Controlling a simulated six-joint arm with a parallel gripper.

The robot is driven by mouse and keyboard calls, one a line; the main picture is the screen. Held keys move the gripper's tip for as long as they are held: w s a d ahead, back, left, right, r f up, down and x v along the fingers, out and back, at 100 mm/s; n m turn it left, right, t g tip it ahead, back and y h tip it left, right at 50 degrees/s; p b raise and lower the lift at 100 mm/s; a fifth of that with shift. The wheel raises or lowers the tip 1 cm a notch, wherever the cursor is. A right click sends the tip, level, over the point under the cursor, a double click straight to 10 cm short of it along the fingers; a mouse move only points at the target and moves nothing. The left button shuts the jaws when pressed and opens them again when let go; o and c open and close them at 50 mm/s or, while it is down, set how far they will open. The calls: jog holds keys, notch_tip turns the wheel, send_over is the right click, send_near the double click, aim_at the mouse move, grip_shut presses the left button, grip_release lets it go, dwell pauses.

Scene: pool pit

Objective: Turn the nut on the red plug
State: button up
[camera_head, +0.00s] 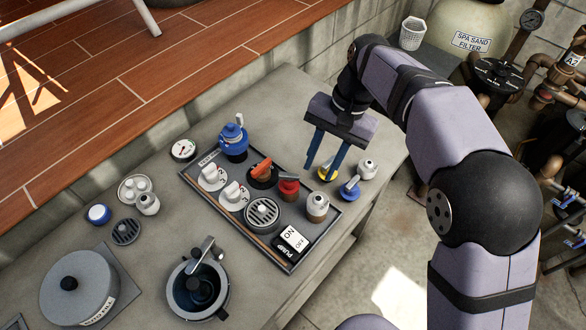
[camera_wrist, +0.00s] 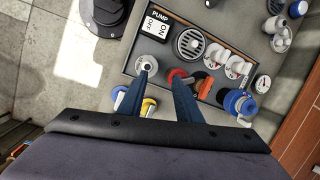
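The red plug (camera_head: 289,187) stands on the dark panel, near its right edge in the head view. In the wrist view the red plug (camera_wrist: 175,74) shows only in part beside the tip of the right finger, which hides some of it. A nut on it cannot be made out clearly. My gripper (camera_head: 320,168) points down with its two blue fingers apart and nothing seen between them. It is above and to the right of the red plug in the head view. In the wrist view my gripper (camera_wrist: 161,76) is also open.
Yellow (camera_head: 327,173) and blue (camera_head: 350,188) plugs are close to my fingers. A tan-banded plug (camera_head: 317,205), an orange-red handle (camera_head: 262,169), white knobs (camera_head: 213,176) and a pump switch (camera_head: 292,240) crowd the panel. A blue valve (camera_head: 233,140) stands at its far corner.

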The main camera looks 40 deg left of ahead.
jog(key=s+a+f+n, duration=0.1)
jog(key=f+n, duration=0.1)
jog(key=n, duration=0.2)
jog(key=n+y, duration=0.3)
jog(key=n, duration=1.5)
send_near(290, 174)
jog(key=shift+s+a+f, duration=0.2)
jog(key=shift+s, duration=0.1)
jog(key=shift+f, duration=0.1)
jog(key=shift+p+x, duration=1.5)
jog(key=shift+x, duration=2)
